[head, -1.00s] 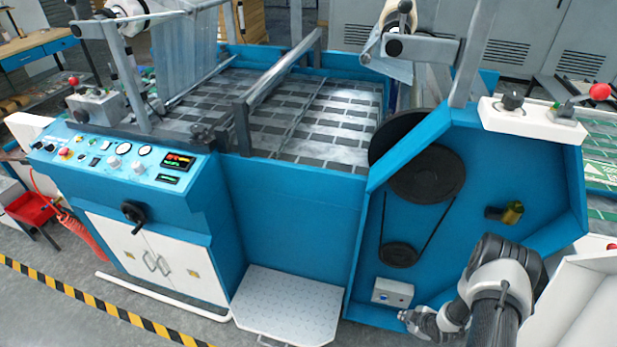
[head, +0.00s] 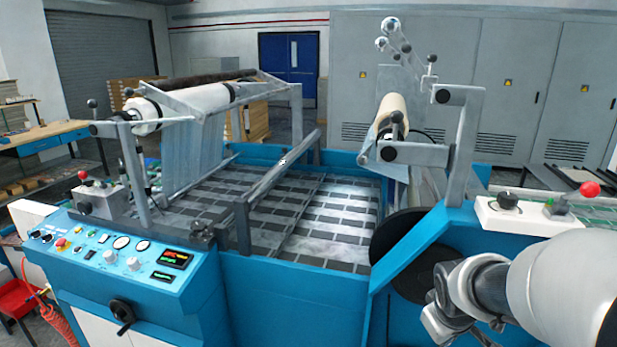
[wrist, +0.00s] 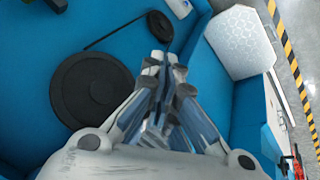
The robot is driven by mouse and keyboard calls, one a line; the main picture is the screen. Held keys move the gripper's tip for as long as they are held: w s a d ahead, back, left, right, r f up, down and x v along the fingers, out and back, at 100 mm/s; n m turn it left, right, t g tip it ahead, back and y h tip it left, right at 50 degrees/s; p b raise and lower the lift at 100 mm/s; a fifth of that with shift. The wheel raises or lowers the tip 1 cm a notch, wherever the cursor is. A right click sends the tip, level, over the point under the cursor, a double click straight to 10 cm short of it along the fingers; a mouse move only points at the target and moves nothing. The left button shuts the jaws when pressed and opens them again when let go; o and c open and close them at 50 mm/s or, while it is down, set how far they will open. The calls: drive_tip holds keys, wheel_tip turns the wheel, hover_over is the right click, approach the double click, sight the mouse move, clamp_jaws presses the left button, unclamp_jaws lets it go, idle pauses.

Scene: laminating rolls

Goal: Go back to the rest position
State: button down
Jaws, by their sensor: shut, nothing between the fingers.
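My gripper (wrist: 165,62) shows in the wrist view with its two fingers drawn together at the tips and nothing between them. It is in front of the blue side panel (wrist: 35,70) of the laminating machine. In the head view, my arm comes in from the lower right. It stands in front of the machine's blue side panel (head: 395,318), beside the large black disc (head: 405,255), and hides part of that panel. I cannot make out the fingertips in the head view.
The control panel (head: 120,255) is at the front left. A switch box with a red knob (head: 535,213) sits above my arm. Film rolls (head: 190,105) hang on the frame. The wrist view shows a pale step plate (wrist: 240,42) and a striped floor line (wrist: 292,70).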

drive_tip(key=s+a+r+m, duration=0.1)
drive_tip(key=s+a+r, duration=0.1)
drive_tip(key=s+a, duration=0.2)
drive_tip(key=s+a+r+m+y, duration=0.1)
drive_tip(key=s+a+r, duration=0.2)
drive_tip(key=s, duration=0.7)
drive_tip(key=s+a+r+m+y, duration=0.1)
drive_tip(key=s+a+r+m, duration=0.1)
drive_tip(key=s+a, duration=0.2)
drive_tip(key=s, duration=0.3)
drive_tip(key=shift+s+a+r, duration=0.3)
drive_tip(key=shift+a+r, duration=0.05)
drive_tip(key=shift+d, duration=0.15)
